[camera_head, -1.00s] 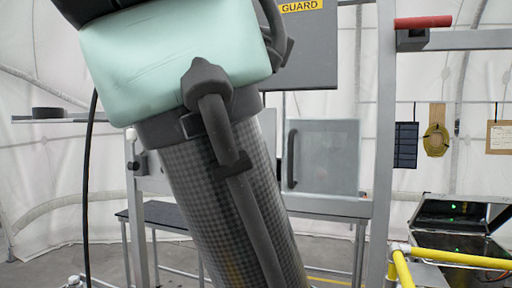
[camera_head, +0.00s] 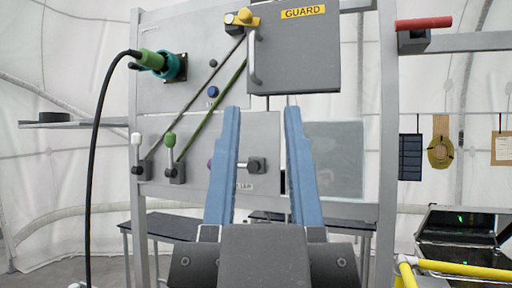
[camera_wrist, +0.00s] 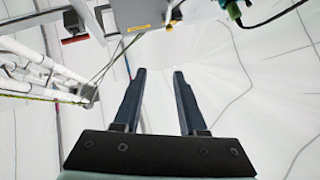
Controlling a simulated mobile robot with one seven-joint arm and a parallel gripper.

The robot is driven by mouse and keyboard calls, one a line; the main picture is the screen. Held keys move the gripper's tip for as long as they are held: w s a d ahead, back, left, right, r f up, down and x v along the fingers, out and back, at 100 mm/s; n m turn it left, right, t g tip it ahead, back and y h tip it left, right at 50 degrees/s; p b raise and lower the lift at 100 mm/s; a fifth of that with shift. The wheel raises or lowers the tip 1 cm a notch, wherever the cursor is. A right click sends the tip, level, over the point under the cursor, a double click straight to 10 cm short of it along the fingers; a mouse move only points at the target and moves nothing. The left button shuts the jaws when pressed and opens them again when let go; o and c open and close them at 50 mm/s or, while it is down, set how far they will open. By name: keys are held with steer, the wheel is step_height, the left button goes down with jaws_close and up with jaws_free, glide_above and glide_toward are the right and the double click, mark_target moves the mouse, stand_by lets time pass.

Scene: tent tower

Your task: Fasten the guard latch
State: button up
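The guard (camera_head: 295,60) is a grey panel with a yellow GUARD label and a bar handle on its left edge. It hangs in front of the grey panel's upper right; its label also shows in the wrist view (camera_wrist: 138,28). A yellow fitting (camera_head: 241,17), possibly the latch, sits at the guard's upper left corner; it also shows in the wrist view (camera_wrist: 169,27). Whether it engages the guard I cannot tell. My gripper (camera_head: 261,110) is open and empty, its blue fingers pointing up below the guard; they show dark in the wrist view (camera_wrist: 160,72).
A black cable runs to a green plug (camera_head: 152,60) in a teal socket at left. White (camera_head: 136,140) and green (camera_head: 169,141) levers stand below. A red handle (camera_head: 424,22) juts out at upper right. Yellow rails (camera_head: 450,265) stand at lower right.

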steer(key=shift+o, duration=0.7)
steer(key=shift+w+a+r, duration=0.1)
steer(key=shift+w+r, duration=0.05)
steer(key=shift+w, duration=0.1)
steer(key=m+g+h+p, duration=0.6)
steer(key=g+h, duration=0.1)
steer(key=h, duration=0.2)
glide_toward(243, 14)
steer(key=shift+h, duration=0.4)
steer(key=p+x, duration=0.7)
steer(key=p, duration=0.1)
steer(key=shift+w+r, duration=0.15)
steer(key=shift+w, duration=0.2)
steer(key=shift+w+d+p, duration=0.25)
steer(key=shift+w+p, duration=0.05)
steer(key=shift+w, duration=0.2)
steer(key=shift+c, duration=0.3)
jaws_close()
